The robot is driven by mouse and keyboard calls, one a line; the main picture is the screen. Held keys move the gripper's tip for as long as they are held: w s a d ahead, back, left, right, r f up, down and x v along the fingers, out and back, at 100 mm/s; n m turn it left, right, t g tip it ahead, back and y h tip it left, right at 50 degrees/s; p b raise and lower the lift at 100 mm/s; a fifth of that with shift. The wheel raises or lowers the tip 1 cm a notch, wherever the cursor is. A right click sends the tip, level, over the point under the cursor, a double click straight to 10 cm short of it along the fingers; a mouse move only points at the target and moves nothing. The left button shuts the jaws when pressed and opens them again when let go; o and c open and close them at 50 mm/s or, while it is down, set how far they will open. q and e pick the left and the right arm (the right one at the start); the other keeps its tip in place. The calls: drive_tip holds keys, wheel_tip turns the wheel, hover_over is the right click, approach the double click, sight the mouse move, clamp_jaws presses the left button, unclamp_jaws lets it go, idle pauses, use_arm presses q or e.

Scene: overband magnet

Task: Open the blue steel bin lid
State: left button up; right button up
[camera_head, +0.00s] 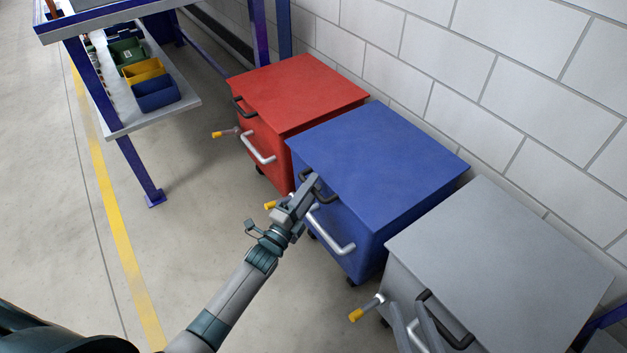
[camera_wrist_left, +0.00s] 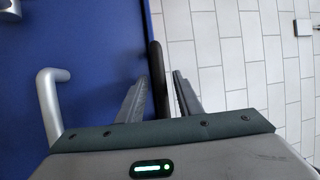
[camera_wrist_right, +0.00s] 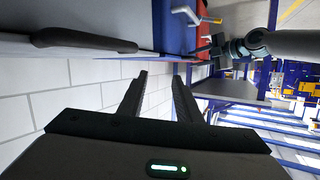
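The blue steel bin (camera_head: 350,225) stands in the middle of the head view with its flat blue lid (camera_head: 385,160) lying closed. A black handle (camera_head: 331,197) is at the lid's front edge; a silver handle (camera_head: 332,236) is on the bin's front. My left gripper (camera_head: 312,187) is at the black handle. In the left wrist view, the black handle (camera_wrist_left: 157,75) runs between the two separated fingers (camera_wrist_left: 163,80), with gaps showing on both sides. My right gripper (camera_head: 418,318) is open and empty near the grey bin's front; its spread fingers also show in the right wrist view (camera_wrist_right: 160,85).
A red bin (camera_head: 295,95) stands left of the blue one, a grey bin (camera_head: 505,260) with a black handle (camera_head: 450,325) to its right. A block wall (camera_head: 480,60) is close behind. A workbench (camera_head: 150,120) with small trays is at upper left; the floor in front is clear.

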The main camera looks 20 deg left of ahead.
use_arm(q)
drive_tip(key=shift+w, duration=0.1)
drive_tip(key=shift+c, duration=0.6)
clamp_jaws()
drive_tip(key=shift+r, duration=0.1)
